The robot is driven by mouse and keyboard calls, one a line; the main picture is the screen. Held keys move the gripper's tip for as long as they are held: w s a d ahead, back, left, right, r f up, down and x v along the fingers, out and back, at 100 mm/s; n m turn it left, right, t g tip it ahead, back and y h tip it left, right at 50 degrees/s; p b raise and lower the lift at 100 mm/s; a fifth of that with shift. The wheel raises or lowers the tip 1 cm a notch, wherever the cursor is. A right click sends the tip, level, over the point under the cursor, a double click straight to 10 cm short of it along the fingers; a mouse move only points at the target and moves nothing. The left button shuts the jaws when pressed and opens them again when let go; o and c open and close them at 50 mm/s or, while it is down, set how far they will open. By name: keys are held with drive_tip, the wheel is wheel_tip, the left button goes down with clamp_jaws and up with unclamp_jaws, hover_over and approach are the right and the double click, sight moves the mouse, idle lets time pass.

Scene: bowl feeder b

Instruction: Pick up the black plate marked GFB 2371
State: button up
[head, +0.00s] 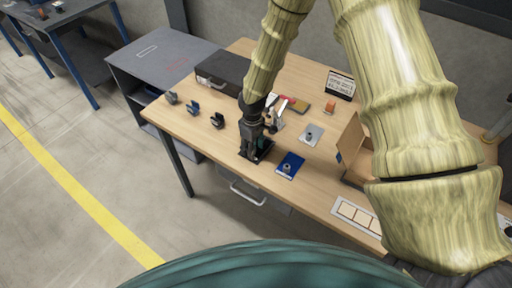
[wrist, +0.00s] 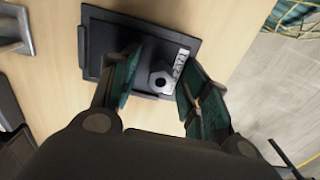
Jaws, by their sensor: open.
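The black plate (wrist: 110,30) lies flat on the wooden table in the wrist view. It carries a grey hexagonal knob (wrist: 161,81) and a white label (wrist: 181,62) whose print is too blurred to read surely. My gripper (wrist: 158,92) is open, with one teal-padded finger on each side of the knob. I see no clear contact, and the exact height is hard to tell. In the head view my gripper (head: 256,152) points down over the plate near the table's front edge and hides most of it.
A blue plate (head: 290,164) with a knob lies just right of my gripper, and a grey plate (head: 312,134) lies behind it. Several small dark brackets (head: 193,107) stand to the left. An open cardboard box (head: 352,143) stands to the right.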

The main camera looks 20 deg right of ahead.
clamp_jaws()
drive_tip(key=shift+r, duration=0.1)
